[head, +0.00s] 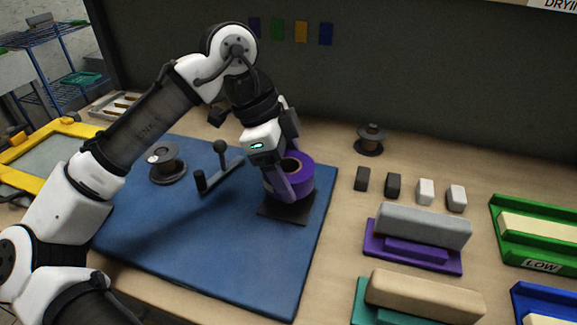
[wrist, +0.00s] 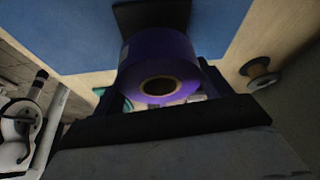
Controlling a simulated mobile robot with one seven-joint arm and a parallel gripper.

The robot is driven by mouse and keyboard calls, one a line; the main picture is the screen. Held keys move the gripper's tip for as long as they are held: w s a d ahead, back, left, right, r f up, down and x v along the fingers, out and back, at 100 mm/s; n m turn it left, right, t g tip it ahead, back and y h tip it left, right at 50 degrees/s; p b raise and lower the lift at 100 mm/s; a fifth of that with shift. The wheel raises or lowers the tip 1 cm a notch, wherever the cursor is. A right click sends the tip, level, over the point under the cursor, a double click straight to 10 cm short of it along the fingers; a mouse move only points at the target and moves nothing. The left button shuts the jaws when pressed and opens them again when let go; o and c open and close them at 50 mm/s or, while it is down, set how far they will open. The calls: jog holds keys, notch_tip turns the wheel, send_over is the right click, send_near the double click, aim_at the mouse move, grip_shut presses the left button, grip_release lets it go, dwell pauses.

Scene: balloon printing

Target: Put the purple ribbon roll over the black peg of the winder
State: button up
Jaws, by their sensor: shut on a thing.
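The purple ribbon roll (head: 305,179) is at the right side of the blue mat, its hole facing up. In the wrist view the roll (wrist: 160,54) sits between my fingers, with its brown core visible. My gripper (head: 287,184) is shut on the roll's sides. The roll is over a black square pad (head: 285,210); I cannot tell whether it touches it. A black crank-like piece (head: 222,172) with a ball-topped post and a short black peg (head: 200,181) stands left of the roll. A dark flanged spool (head: 167,165) stands farther left on the mat.
The blue mat (head: 220,250) is clear at the front. Another dark spool (head: 370,139) stands behind on the wooden table. A yellow frame (head: 40,150) is at left.

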jog(key=shift+f+b, duration=0.7)
jog(key=shift+f, duration=1.3)
jog(key=o, duration=1.1)
jog(key=shift+c, duration=0.2)
jog(key=s+p+v, duration=0.1)
jog(key=p+v, duration=1.1)
jog(key=v, duration=0.1)
jog(key=shift+w+r, duration=0.45)
